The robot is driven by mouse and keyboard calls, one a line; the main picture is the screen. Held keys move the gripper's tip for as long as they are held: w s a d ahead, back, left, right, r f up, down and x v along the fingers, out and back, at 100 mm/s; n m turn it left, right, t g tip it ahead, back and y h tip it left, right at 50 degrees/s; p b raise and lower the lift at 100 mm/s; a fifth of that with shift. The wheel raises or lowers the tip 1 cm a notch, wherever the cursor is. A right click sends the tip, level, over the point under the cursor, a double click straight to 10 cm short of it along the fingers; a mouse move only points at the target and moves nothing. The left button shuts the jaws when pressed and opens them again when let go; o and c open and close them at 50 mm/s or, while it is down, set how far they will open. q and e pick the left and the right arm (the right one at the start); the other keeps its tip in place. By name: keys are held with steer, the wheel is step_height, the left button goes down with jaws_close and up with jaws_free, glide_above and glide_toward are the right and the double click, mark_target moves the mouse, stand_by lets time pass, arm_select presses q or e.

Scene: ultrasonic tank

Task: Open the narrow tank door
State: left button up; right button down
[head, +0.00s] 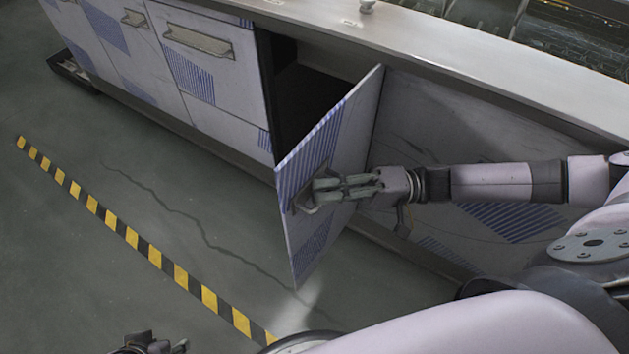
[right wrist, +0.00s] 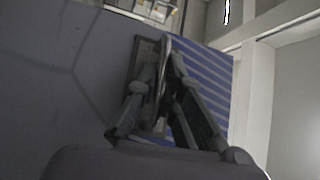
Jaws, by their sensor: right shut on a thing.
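The narrow tank door (head: 342,130) is a white panel with blue striped patches. It stands swung out from the cabinet front, with a dark opening (head: 306,98) behind it. My right gripper (head: 318,190) is shut on the door's handle (head: 301,200), near the door's free edge. In the right wrist view the fingers (right wrist: 163,105) close around the handle (right wrist: 146,75) against the striped door face (right wrist: 208,72). My left gripper (head: 150,345) shows only partly at the bottom edge of the head view, away from the door; its jaws are unclear.
Other cabinet fronts with handles (head: 198,42) line the left side. A pale countertop (head: 480,75) runs above the opening. A yellow and black floor stripe (head: 130,237) crosses the grey floor, which is clear in front of the door.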

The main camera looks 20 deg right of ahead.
steer(key=shift+s+d+g, duration=0.15)
steer(key=shift+d+g, duration=0.05)
steer(key=shift+g, duration=0.1)
steer(key=shift+f, duration=0.1)
steer(key=c, duration=1.7)
jaws_free()
steer(key=v, duration=0.7)
steer(key=shift+d, duration=0.25)
steer(key=shift+s, duration=0.1)
